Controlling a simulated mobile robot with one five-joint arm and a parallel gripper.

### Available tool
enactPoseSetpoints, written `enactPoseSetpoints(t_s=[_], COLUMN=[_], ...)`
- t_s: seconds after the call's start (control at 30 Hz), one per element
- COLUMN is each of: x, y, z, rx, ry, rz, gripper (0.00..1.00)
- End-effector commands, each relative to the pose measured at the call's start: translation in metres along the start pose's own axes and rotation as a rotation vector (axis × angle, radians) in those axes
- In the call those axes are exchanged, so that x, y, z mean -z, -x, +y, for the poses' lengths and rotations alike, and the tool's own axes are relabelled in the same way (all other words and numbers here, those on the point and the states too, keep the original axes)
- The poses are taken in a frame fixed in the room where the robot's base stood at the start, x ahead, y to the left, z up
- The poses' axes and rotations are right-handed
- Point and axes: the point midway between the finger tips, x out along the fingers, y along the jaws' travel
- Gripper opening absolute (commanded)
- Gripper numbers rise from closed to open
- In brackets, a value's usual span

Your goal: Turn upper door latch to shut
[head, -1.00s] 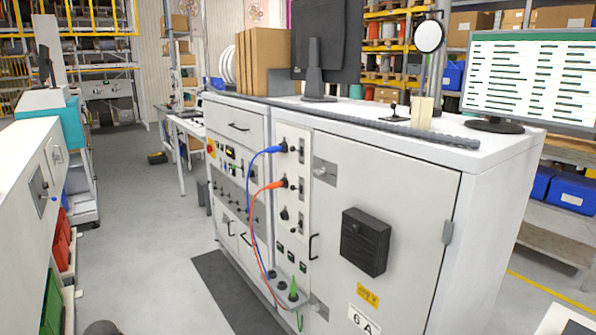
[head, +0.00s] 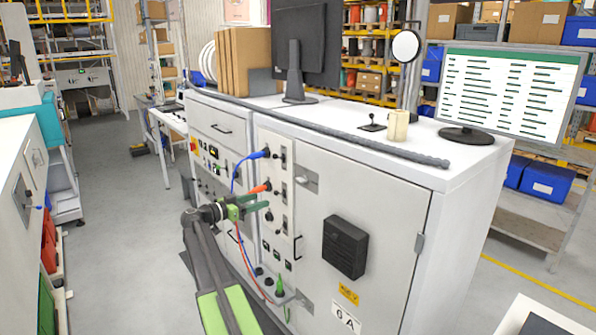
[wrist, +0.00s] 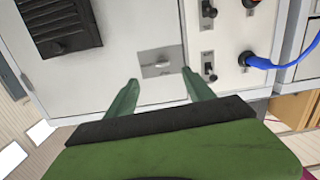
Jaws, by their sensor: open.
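The upper door latch (head: 306,181) is a small metal plate with a short lever, near the top left of the grey cabinet door (head: 385,215). It shows in the wrist view (wrist: 160,64), where the picture is turned upside down; the lever looks roughly level. My gripper (head: 263,203) has green fingers and is left of and a little below the latch in the head view. In the wrist view my gripper (wrist: 160,77) is open and empty. Its two fingertips lie either side of the latch in the picture, apart from it.
A blue plug (head: 252,156) and an orange plug (head: 254,189) with cables sit in the panel left of the door. A black vented box (head: 345,247) sticks out from the door. A lower latch (head: 305,306) is below. Open floor lies left.

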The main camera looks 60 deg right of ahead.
Motion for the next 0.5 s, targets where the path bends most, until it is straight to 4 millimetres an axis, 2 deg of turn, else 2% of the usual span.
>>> enactPoseSetpoints(t_s=[0.03, 0.1, 0.23, 0.33, 0.5], x=[0.015, 0.023, 0.023, 0.024, 0.026], y=[-0.012, -0.019, -0.021, -0.030, -0.068], z=[-0.003, -0.002, -0.001, -0.001, -0.001], rx=[-0.011, -0.016, -0.015, -0.016, -0.018], ry=[-0.029, -0.054, -0.061, -0.060, -0.059], rz=[0.036, 0.066, 0.074, 0.073, 0.072], gripper=[0.61, 0.61, 0.61, 0.61, 0.61])
